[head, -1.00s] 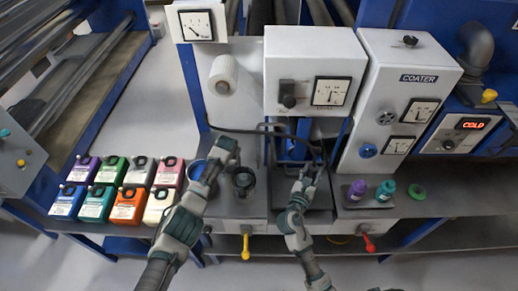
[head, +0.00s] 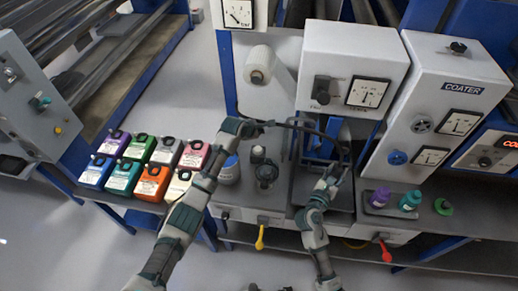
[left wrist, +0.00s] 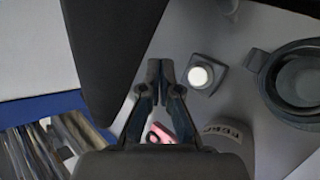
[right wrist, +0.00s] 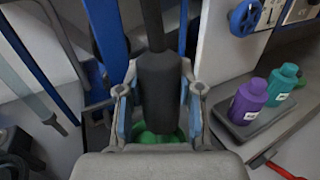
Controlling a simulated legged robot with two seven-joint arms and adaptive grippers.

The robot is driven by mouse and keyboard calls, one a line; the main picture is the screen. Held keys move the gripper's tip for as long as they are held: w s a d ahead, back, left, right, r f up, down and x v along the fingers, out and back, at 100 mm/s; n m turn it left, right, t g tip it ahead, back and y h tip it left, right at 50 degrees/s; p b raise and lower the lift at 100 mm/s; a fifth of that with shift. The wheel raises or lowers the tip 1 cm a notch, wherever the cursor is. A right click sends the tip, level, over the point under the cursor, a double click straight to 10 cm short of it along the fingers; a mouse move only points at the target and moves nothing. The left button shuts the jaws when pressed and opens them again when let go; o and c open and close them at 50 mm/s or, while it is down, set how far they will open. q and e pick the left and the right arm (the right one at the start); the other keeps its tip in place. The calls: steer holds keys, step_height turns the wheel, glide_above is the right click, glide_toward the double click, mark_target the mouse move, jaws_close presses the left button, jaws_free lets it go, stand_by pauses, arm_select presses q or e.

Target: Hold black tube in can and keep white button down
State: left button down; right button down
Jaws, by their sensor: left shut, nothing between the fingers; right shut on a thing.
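The black tube (right wrist: 157,90) stands between the fingers of my right gripper (right wrist: 157,105), which is shut on it. Its lower end goes down toward a green-coloured opening (right wrist: 160,138), mostly hidden by the gripper; I cannot tell how deep it sits. In the head view my right gripper (head: 338,172) is over the dark tray. The white button (left wrist: 198,76) is round, on a small grey block, and shows in the head view (head: 258,153). My left gripper (left wrist: 160,70) is shut and empty, beside the button in the left wrist view. In the head view it (head: 266,124) is above and beyond the button.
Purple (head: 380,196) and teal (head: 410,200) bottles stand right of my right gripper. Several coloured containers (head: 150,184) sit at left. Machine housings rise behind.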

mark_target(257, 150)
arm_select(q)
steer(key=shift+a+r+n, duration=0.4)
steer(key=shift+a+n, duration=0.15)
steer(key=shift+n, duration=0.35)
step_height(257, 150, down, 9)
steer(key=shift+r, duration=0.2)
steer(key=shift+d+f, duration=0.1)
steer(key=shift+d, duration=0.05)
steer(key=shift+s+f, duration=0.1)
stand_by(1.2)
steer(key=shift+f, duration=0.25)
